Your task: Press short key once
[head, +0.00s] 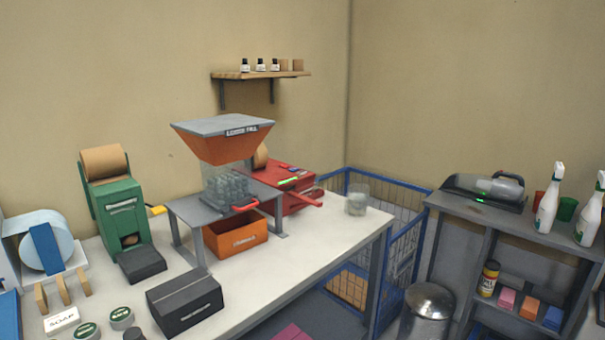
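No key marked as short can be made out at this size. A red machine (298,203) stands at the back right of the white table, partly hidden behind the hopper stand. Its top carries a bright green strip (288,181) and small coloured parts too small to read. A red bar sticks out at its front right, and a brown roll (260,156) shows behind the hopper. A green dispenser (121,213) with a brown paper roll (103,161) stands at the table's left, a dark block (141,263) before it. Neither of my grippers is in view.
An orange-and-grey hopper (222,145) stands over glass jars on a grey stand (192,212), with an orange bin (236,238) below. A black box (186,303) and soap items crowd the front left. A clear jar (357,199) stands near the right end; the table's front right is bare.

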